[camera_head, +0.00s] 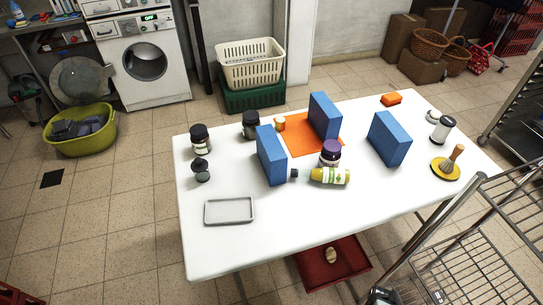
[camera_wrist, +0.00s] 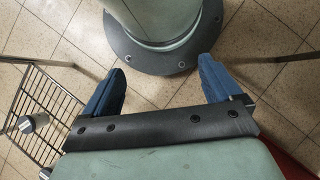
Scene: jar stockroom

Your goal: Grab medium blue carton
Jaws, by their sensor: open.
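Three blue cartons stand upright on the white table (camera_head: 225,255) in the head view. One carton (camera_head: 271,157) stands left of centre, one carton (camera_head: 325,116) stands on an orange mat (camera_head: 299,147), and one carton (camera_head: 389,140) stands to the right. They look close in size, and I cannot tell surely which is the medium one. My gripper (camera_wrist: 158,82) shows only in the wrist view. Its two blue fingers are wide apart with nothing between them. It is over the tiled floor and my own base, away from the cartons, which the wrist view does not show.
A purple-lidded jar (camera_head: 330,154) and a yellow-green bottle lying down (camera_head: 330,176) are between the left and right cartons. Dark jars (camera_head: 200,139) and a grey tray (camera_head: 230,211) are at left. A wire rack (camera_head: 480,250) stands front right.

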